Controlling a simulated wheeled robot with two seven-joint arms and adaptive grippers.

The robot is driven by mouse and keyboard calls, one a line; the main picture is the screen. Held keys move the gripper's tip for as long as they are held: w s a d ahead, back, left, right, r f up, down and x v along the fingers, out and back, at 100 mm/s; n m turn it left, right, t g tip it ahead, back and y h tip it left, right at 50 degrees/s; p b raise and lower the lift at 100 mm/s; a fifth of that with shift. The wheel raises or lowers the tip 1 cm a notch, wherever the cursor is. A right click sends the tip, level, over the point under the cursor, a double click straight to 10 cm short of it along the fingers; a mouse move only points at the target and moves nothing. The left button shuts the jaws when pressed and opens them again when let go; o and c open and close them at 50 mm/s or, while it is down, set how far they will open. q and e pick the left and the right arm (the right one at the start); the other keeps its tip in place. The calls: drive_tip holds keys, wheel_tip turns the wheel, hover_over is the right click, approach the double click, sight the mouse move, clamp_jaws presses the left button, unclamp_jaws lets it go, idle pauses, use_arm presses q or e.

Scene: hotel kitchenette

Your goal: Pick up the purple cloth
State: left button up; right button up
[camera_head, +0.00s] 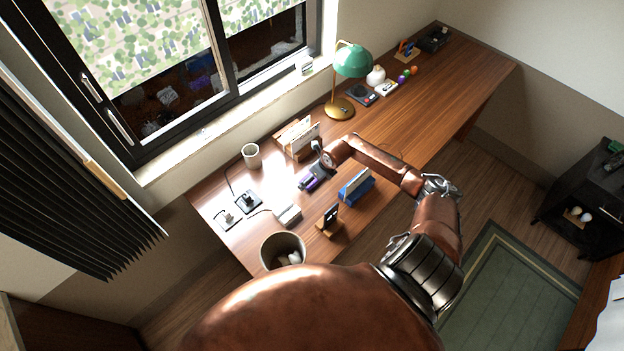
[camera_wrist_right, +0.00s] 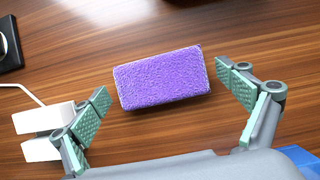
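The purple cloth (camera_wrist_right: 161,78) shows in the right wrist view as a thick, fuzzy purple rectangle lying flat on the brown wooden desk. In the head view it is a small purple patch (camera_head: 311,182), partly covered by my right gripper (camera_head: 316,172). In the right wrist view my right gripper (camera_wrist_right: 162,86) is open, with one green-padded finger on each side of the cloth. Gaps show between the fingers and the cloth, and nothing is held. My left gripper is not in view.
A blue holder (camera_head: 356,187) stands right of the cloth, and a letter rack (camera_head: 299,139) stands behind it. A small white box (camera_head: 289,215), a wooden stand (camera_head: 329,222) and a bin (camera_head: 282,249) are nearer. A green lamp (camera_head: 352,61) stands farther back.

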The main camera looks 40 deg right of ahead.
drive_tip(key=c, duration=1)
drive_tip(key=shift+o, duration=0.2)
drive_tip(key=shift+r, duration=0.45)
wheel_tip(320, 180, up, 2)
drive_tip(key=shift+r, duration=0.25)
drive_tip(key=s+a+r+b, duration=0.1)
drive_tip(key=s+a+r, duration=0.8)
drive_tip(key=a, duration=0.2)
drive_tip(key=shift+r, duration=0.3)
